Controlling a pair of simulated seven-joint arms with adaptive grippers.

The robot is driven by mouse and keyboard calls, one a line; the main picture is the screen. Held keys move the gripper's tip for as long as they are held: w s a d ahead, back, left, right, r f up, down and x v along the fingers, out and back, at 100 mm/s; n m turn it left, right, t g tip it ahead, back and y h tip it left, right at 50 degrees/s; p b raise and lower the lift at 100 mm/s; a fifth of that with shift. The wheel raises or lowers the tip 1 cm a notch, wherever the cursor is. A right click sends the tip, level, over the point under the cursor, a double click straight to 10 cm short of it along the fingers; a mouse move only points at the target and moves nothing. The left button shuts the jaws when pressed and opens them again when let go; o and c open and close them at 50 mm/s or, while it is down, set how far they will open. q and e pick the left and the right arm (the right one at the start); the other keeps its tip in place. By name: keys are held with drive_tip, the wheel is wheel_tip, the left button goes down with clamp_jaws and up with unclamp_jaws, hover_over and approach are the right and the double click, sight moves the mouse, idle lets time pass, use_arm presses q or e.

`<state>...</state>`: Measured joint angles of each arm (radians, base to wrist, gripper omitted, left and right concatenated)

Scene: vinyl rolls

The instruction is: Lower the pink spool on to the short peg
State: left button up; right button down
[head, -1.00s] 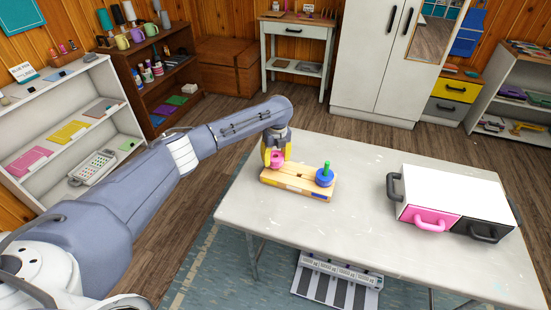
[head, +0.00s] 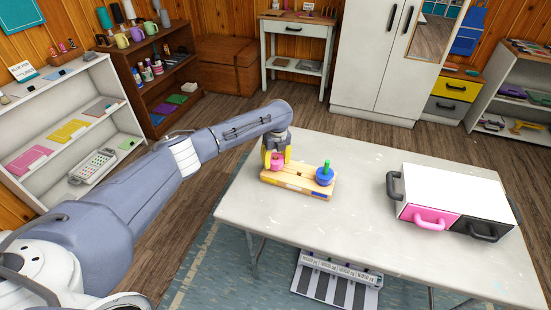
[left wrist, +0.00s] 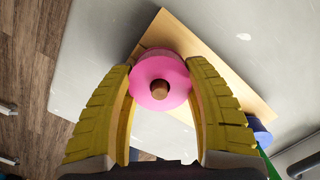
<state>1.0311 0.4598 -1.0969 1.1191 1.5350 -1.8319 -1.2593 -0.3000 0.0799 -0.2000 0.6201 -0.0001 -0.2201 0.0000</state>
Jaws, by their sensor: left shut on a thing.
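The pink spool (left wrist: 163,68) is between the yellow fingers of my left gripper (head: 277,162), which is shut on it. In the left wrist view, the brown round end of the short peg (left wrist: 160,90) shows in the spool's hole, so the spool is around the peg. The wooden base (head: 300,187) lies under the spool (head: 277,164), which is at its left end. Whether the spool's underside touches the base is hidden. A blue spool (head: 324,177) sits around a green peg (head: 326,165) at the base's right end. My right gripper is not in view.
The base rests on the grey table (head: 350,225), near its left edge. A white box (head: 455,190) with a pink drawer (head: 430,219) and a dark drawer (head: 482,231) stands to the right. The tabletop between them is clear.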

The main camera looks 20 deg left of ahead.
use_arm(q)
drive_tip(key=shift+f, duration=0.3)
drive_tip(key=o, duration=2.1)
drive_tip(key=shift+s+d+r, duration=0.15)
drive_tip(key=shift+r, duration=2.1)
drive_tip(key=shift+s+d+r, duration=0.1)
drive_tip(key=shift+s+r, duration=0.05)
drive_tip(key=shift+r, duration=2.05)
